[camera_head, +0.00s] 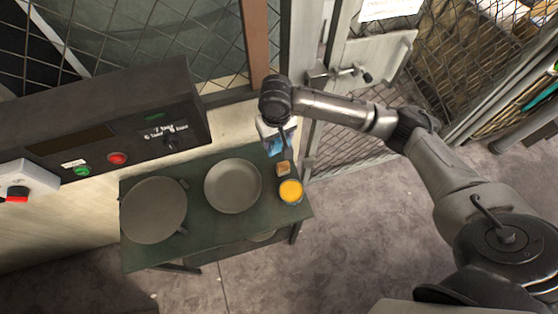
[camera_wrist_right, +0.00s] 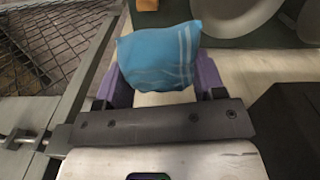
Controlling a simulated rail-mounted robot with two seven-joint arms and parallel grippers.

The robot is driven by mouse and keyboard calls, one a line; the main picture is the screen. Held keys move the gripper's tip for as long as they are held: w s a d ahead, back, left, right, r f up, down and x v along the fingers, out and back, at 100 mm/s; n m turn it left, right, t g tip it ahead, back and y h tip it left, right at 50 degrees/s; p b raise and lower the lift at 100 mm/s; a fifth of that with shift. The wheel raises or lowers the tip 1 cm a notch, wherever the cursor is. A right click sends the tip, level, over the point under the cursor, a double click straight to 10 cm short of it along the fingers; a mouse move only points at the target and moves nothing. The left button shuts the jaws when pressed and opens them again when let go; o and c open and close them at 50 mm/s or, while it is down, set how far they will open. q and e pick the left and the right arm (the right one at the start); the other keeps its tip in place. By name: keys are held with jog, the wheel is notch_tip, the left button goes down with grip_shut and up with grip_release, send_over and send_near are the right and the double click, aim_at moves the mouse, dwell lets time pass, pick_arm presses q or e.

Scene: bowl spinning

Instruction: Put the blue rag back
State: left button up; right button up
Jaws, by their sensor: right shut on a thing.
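My right gripper (camera_head: 272,138) hangs over the back right corner of the green table (camera_head: 195,238). It is shut on the blue rag (camera_head: 274,147), which shows as a small blue patch below the wrist. In the right wrist view the rag (camera_wrist_right: 158,58) bunches up between the purple fingers of the right gripper (camera_wrist_right: 162,75), with pale stripes on its right side. The rag hides the fingertips. I cannot tell whether the rag touches the table. My left gripper is not in view.
On the table are a round grey turntable (camera_head: 153,210), a grey bowl (camera_head: 232,187), a small tan block (camera_head: 283,169) and a dark container with yellow contents (camera_head: 290,191). A control panel (camera_head: 110,125) stands behind. A mesh door (camera_head: 375,140) is at right.

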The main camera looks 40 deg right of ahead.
jog(key=s+d+f+m+b, duration=0.1)
jog(key=s+d+f+b, duration=0.15)
jog(key=f, duration=0.45)
jog(key=s+d+f+m+b, duration=0.1)
jog(key=d+f+b, duration=0.1)
jog(key=d+f, duration=0.35)
jog(key=b, duration=0.3)
send_over(276, 154)
notch_tip(276, 154, down, 9)
jog(key=shift+w+r, duration=0.1)
jog(key=shift+r, duration=0.05)
jog(key=shift+f+b, duration=0.5)
jog(key=shift+f, duration=1.55)
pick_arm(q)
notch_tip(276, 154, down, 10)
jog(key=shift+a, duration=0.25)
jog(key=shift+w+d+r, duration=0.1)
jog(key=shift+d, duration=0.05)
pick_arm(e)
jog(key=shift+d, duration=0.1)
jog(key=o, duration=0.9)
jog(key=shift+f, duration=0.1)
jog(key=shift+c, duration=0.2)
